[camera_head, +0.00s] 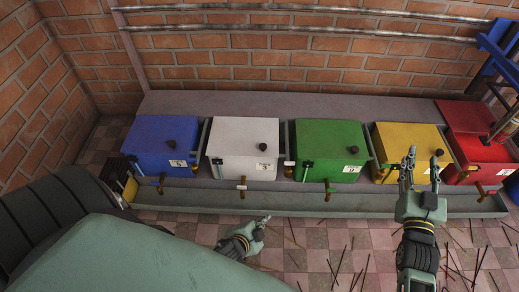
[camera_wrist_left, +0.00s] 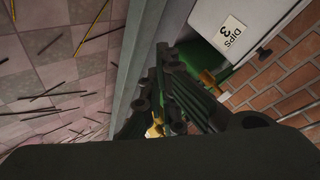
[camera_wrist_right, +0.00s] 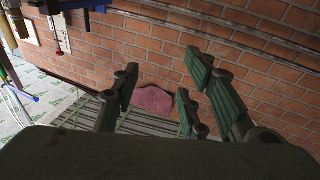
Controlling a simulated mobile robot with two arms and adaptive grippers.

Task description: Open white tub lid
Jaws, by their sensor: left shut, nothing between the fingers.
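The white tub (camera_head: 232,139) stands in a row of coloured tubs along the wall. Its flat lid looks closed and has a black knob (camera_head: 262,147). The front face shows a small label. My left gripper (camera_head: 266,219) is shut and empty above the tiled floor, in front of the tubs and apart from the white one. In the left wrist view its fingers (camera_wrist_left: 162,50) are together, and a white face with a label (camera_wrist_left: 233,35) shows at upper right. My right gripper (camera_head: 422,158) is open, its fingers overlapping the yellow tub in the picture. The right wrist view shows its spread fingers (camera_wrist_right: 160,75).
Blue (camera_head: 160,140), green (camera_head: 325,145), yellow (camera_head: 390,140) and red (camera_head: 475,150) tubs stand in the row. Brass taps and a grey trough (camera_head: 290,204) run along the front. Thin sticks lie scattered on the floor at right. Pipes cross the brick wall.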

